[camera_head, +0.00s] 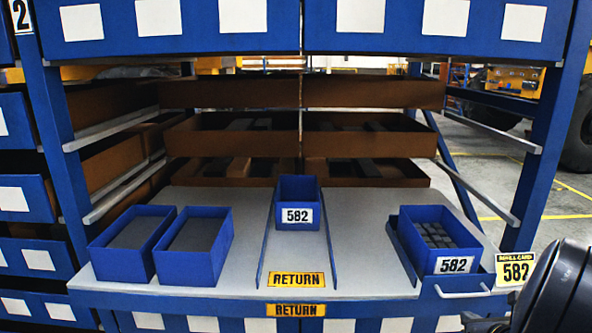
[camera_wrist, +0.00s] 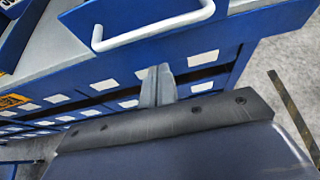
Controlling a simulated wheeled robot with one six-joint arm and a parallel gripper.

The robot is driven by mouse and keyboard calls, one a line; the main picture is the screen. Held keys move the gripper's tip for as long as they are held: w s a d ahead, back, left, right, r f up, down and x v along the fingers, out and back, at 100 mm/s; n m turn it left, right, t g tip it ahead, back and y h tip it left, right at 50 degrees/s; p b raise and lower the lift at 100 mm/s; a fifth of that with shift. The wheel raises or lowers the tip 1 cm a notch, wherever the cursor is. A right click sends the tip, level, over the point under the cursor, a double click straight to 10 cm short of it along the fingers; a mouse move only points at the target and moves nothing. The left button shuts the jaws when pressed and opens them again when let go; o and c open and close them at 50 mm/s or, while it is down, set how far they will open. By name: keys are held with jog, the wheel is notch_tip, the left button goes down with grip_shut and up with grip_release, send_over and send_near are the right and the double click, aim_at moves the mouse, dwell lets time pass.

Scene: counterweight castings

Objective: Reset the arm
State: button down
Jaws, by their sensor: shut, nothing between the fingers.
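My gripper (camera_wrist: 158,76) shows in the wrist view with its two grey fingers together and nothing between them. It is in front of the blue workstation, below and in front of a white bar handle (camera_wrist: 155,28). In the head view a dark part of my arm fills the lower right corner, and the fingers cannot be made out clearly there. The same handle (camera_head: 462,293) shows at the right front of the bench, below a blue bin labelled 582 (camera_head: 455,265) that holds grey blocks.
A second 582 bin (camera_head: 297,222) stands at the back of the return lane, marked by a yellow RETURN label (camera_head: 296,280). Two blue bins (camera_head: 130,245) (camera_head: 196,250) with grey contents stand at left. The grey bench top (camera_head: 350,265) is bare between lane and right bin. Blue posts flank it.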

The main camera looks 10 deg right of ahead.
jog(key=f+t+b, duration=0.1)
jog(key=t+b, duration=0.1)
jog(key=b, duration=0.4)
jog(key=f+t+h+b, duration=0.1)
jog(key=f+t+b, duration=0.1)
jog(key=b, duration=0.3)
jog(key=f+t+b, duration=0.2)
jog(key=b, duration=0.4)
jog(key=shift+w+f+t+h+b, duration=0.1)
jog(key=shift+w+t+h+b, duration=0.2)
jog(key=shift+t+b, duration=0.1)
dwell(0.3)
